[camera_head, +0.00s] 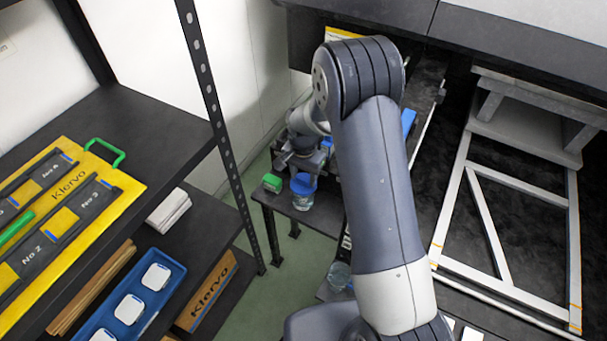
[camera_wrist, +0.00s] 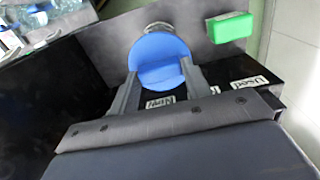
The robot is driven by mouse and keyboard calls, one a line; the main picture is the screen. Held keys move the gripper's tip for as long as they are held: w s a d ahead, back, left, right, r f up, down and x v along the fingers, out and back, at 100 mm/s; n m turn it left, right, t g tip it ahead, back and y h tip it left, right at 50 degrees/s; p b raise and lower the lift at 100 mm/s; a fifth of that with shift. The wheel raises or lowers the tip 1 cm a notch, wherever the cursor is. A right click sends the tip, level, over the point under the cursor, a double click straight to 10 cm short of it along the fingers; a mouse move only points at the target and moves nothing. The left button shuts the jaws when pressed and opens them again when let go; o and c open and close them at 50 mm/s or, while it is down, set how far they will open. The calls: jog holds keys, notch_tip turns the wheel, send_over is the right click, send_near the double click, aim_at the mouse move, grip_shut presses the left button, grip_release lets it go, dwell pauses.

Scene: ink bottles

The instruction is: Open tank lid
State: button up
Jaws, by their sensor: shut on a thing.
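A round blue lid (camera_wrist: 160,55) sits between the two fingers of my gripper (camera_wrist: 160,75) in the wrist view. The gripper is shut on it. In the head view the blue lid (camera_head: 303,184) is at the top of a small clear tank (camera_head: 302,202), on a low dark table. My gripper (camera_head: 308,166) is just above and behind it there, partly hidden by my arm. A pale curved rim shows beyond the lid in the wrist view. I cannot tell whether the lid still touches the tank.
A green block (camera_head: 272,183) lies left of the tank; it also shows in the wrist view (camera_wrist: 230,27). Labels reading "New" and "Used" (camera_wrist: 249,83) are on the dark table (camera_head: 279,203). A shelf with a yellow board (camera_head: 125,195) stands left. Another clear vessel (camera_head: 339,275) is lower down.

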jog(key=c, duration=0.8)
jog(key=shift+o, duration=0.2)
jog(key=shift+w+d+r+g+p, duration=0.15)
jog(key=shift+r+g+p, duration=0.05)
jog(key=shift+g+p, duration=0.15)
jog(key=shift+w+d+r+g+y+p, duration=0.15)
jog(key=shift+w+g+y+p, duration=0.1)
jog(key=shift+g+y, duration=0.25)
jog(key=shift+w+d+r+g+y+p, duration=0.1)
jog(key=shift+w+g+y, duration=0.1)
jog(key=shift+g+y, duration=0.25)
jog(key=o, duration=1.4)
jog(key=shift+r, duration=0.15)
jog(key=v, duration=1)
jog(key=shift+r+b, duration=0.3)
jog(key=shift+b, duration=0.15)
